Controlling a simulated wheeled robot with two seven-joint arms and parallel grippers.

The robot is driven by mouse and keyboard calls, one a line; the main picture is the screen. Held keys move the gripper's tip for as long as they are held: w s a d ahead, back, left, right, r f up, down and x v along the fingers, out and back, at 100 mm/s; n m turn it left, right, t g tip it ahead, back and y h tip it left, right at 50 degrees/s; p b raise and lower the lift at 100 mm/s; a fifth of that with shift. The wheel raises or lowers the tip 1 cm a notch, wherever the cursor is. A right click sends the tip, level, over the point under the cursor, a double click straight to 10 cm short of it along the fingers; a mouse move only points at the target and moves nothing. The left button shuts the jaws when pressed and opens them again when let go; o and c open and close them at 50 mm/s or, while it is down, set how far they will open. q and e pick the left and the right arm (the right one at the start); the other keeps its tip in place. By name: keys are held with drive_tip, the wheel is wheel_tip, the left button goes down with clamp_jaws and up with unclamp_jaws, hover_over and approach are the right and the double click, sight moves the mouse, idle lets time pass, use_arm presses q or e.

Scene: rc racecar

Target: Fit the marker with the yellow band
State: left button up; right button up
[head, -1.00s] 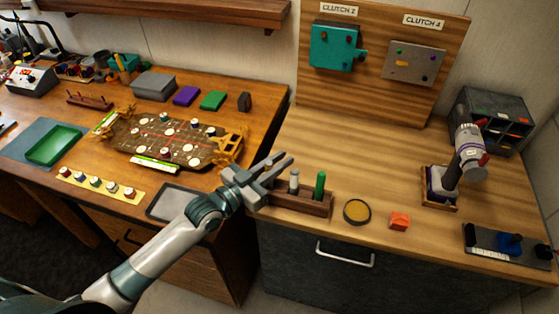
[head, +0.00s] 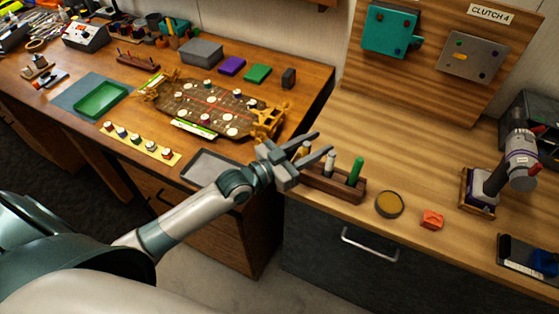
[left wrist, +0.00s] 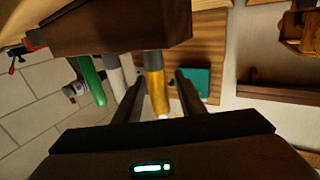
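A dark wooden rack (head: 333,186) stands at the left front of the right-hand worktop. It holds a green marker (head: 355,171), a white-grey marker (head: 329,163) and a yellow marker, partly hidden behind my left fingers in the head view. My left gripper (head: 322,146) is at the rack's left end, its fingers apart. In the left wrist view, the yellow marker (left wrist: 157,88) lies between the open fingers (left wrist: 158,98), with no clear contact. The white marker (left wrist: 114,76) is close beside one finger; the green one (left wrist: 92,82) is farther off. My right gripper is out of view.
A round yellow-topped tin (head: 389,204) and an orange block (head: 432,219) lie right of the rack. A grey tray (head: 212,168) and a patterned board (head: 207,110) with round pieces are on the left table.

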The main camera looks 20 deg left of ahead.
use_arm(q)
drive_tip(key=b+v, duration=0.5)
drive_tip(key=v, duration=1.1)
drive_tip(key=shift+s, duration=0.35)
drive_tip(key=shift+a, duration=0.15)
idle(0.3)
